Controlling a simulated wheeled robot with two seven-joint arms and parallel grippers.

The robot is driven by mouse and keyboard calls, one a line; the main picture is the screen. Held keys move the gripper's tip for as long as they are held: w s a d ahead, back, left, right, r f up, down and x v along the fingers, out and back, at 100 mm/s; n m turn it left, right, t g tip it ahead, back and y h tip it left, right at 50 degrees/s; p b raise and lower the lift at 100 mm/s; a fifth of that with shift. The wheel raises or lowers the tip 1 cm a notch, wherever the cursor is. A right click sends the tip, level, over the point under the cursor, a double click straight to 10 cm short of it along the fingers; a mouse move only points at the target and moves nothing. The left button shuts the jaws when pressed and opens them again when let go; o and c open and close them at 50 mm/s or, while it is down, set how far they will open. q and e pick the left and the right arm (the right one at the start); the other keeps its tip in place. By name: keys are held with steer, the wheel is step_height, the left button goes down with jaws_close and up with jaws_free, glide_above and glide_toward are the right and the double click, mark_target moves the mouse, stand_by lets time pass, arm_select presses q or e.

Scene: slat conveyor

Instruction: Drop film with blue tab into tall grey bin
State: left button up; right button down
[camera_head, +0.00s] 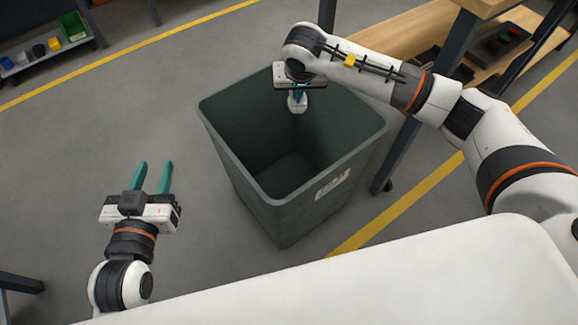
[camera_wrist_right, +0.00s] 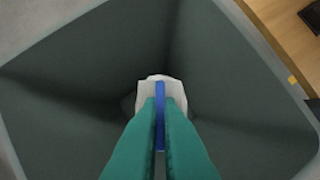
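The tall grey bin (camera_head: 290,205) stands on the floor in the middle of the head view, open at the top. My right gripper (camera_head: 299,92) is over the bin's far part, pointing down. It is shut on the film with blue tab (camera_head: 297,103), a small whitish piece with a blue strip. In the right wrist view the green fingers (camera_wrist_right: 160,112) close on the blue tab of the film (camera_wrist_right: 176,92), with the bin's dark inner walls (camera_wrist_right: 235,75) around it. My left gripper (camera_head: 152,165) is open and empty, left of the bin.
A wooden bench (camera_head: 390,45) with dark legs stands behind and right of the bin. A low shelf (camera_head: 45,60) with small coloured bins is at the far left. Yellow lines (camera_head: 400,205) mark the grey floor. Floor left of the bin is clear.

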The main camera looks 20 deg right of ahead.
arm_select(q)
steer(key=shift+r, duration=0.1)
arm_select(e)
steer(key=c, duration=1.5)
jaws_free()
steer(key=shift+c, duration=0.2)
